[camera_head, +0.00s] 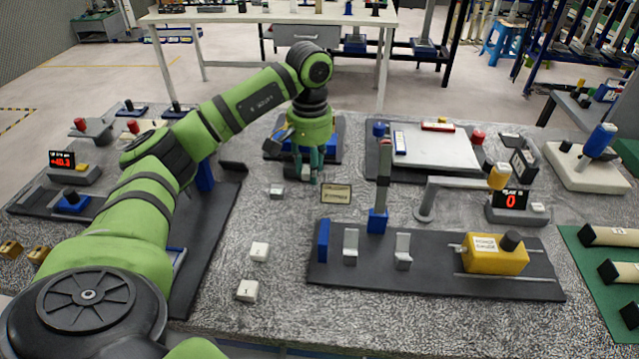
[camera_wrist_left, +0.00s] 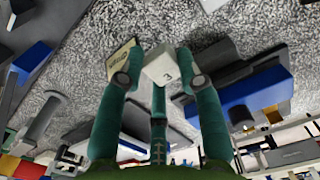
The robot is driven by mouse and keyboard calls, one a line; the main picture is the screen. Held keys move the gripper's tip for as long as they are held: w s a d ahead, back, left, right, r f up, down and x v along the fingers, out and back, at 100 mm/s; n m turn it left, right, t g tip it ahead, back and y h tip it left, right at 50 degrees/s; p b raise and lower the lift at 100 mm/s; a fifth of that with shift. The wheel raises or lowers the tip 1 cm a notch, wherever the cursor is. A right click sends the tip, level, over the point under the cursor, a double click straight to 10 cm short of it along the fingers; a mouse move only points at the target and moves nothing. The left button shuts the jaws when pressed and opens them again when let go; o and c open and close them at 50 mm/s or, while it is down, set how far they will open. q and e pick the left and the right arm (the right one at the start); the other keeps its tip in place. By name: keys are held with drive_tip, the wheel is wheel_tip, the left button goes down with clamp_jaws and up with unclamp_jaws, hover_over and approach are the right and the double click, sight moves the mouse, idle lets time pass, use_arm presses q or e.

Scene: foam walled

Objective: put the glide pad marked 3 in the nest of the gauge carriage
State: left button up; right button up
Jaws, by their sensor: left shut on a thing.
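In the head view my left gripper (camera_head: 306,177) points down over the back middle of the table, shut on the pad, which is mostly hidden there. The gauge carriage looks to be the yellow block (camera_head: 483,262) with a label and black knob, on rails on a dark plate (camera_head: 340,272) at the right front. It is well away from the gripper. I cannot make out its nest. My right gripper is not in view.
White pads lie on the speckled table: one near the gripper (camera_head: 277,191), two further forward (camera_head: 260,251) (camera_head: 247,290). A yellow sign (camera_head: 336,194) lies right of the gripper. A blue-based post (camera_head: 378,220) and a grey angled arm (camera_head: 424,205) stand towards the carriage.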

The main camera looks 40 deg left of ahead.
sight(313, 195)
use_arm(q)
drive_tip(key=shift+d+f, duration=0.1)
drive_tip(key=shift+f, duration=0.7)
wheel_tip(313, 195, down, 4)
drive_tip(key=shift+r+p, duration=0.2)
drive_tip(key=shift+p, duration=0.15)
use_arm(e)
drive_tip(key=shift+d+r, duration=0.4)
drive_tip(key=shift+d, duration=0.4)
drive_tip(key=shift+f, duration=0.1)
use_arm(q)
drive_tip(key=shift+f, duration=0.2)
drive_tip(key=o, duration=0.9)
drive_tip(key=shift+r, duration=0.15)
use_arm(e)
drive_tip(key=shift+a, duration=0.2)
